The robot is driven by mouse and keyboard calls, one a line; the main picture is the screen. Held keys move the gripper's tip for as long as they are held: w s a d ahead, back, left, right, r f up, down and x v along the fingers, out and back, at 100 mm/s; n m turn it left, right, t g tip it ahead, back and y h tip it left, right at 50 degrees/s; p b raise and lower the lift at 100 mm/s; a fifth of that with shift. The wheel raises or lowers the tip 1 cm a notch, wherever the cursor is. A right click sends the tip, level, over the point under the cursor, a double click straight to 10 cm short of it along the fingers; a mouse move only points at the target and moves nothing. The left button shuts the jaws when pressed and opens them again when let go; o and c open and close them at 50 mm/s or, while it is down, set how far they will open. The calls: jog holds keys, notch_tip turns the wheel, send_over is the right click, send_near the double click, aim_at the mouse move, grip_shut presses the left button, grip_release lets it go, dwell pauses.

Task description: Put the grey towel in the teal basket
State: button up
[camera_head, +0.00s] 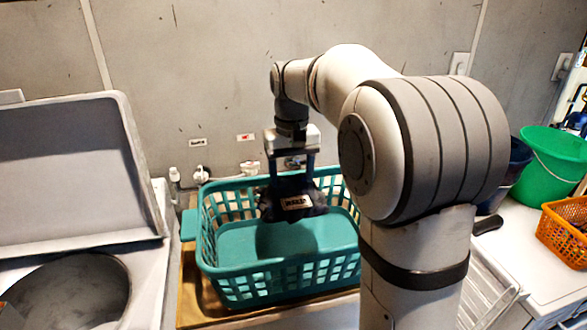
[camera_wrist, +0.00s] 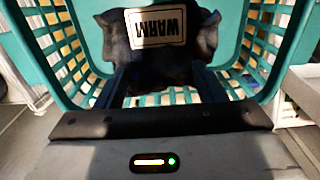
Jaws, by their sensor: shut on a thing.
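The teal basket (camera_head: 275,290) stands upright on a wooden board, with slotted walls and an open top; its floor looks empty apart from a dark shadow. My gripper (camera_head: 291,186) points down over the basket's opening, shut on a bunched, very dark grey towel (camera_head: 275,207) with a white "WARM" label. The towel hangs above the basket floor, apart from it; I cannot tell its exact height against the rim. In the wrist view the towel (camera_wrist: 202,45) shows between my fingers, with the basket's walls (camera_wrist: 255,65) on both sides.
A washer with a raised lid (camera_head: 70,180) and an open drum stands at the left. At the right are a green bucket (camera_head: 550,165), a dark blue bucket partly behind my arm, and an orange basket (camera_head: 565,235) on a white top. A concrete wall with taps stands behind.

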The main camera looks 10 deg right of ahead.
aim_at(292, 190)
jog(key=shift+f+b, duration=1.4)
jog(key=shift+f, duration=1.3)
jog(key=o, duration=1.6)
jog(key=shift+c, duration=0.2)
notch_tip(292, 190, up, 9)
jog(key=p, duration=0.8)
jog(key=shift+r, duration=0.1)
